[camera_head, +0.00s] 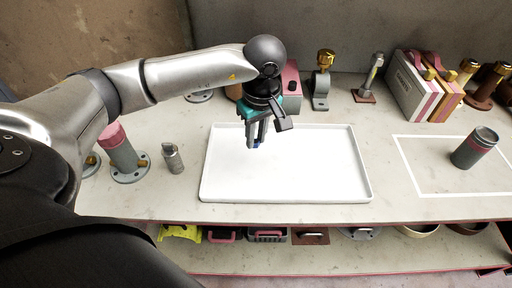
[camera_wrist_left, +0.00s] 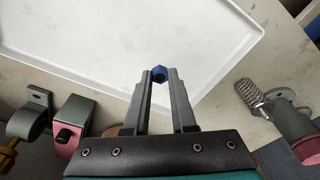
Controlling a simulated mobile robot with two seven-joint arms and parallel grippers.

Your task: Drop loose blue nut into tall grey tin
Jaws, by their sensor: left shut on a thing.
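The blue nut (camera_wrist_left: 159,73) is held between the fingertips of my left gripper (camera_wrist_left: 160,80) in the left wrist view. In the head view my left gripper (camera_head: 257,140) points down over the white tray, and the nut is only a small dark blue spot at its tips. The nut appears raised above the tray. My right gripper is not in view.
The white tray (camera_head: 362,188) looks otherwise empty. Brass and grey fittings, including a brass-topped valve (camera_head: 322,80), and upright binders (camera_head: 415,88) line the back. A pink-topped pipe (camera_head: 122,152) stands at left. The table between tray and tin is clear.

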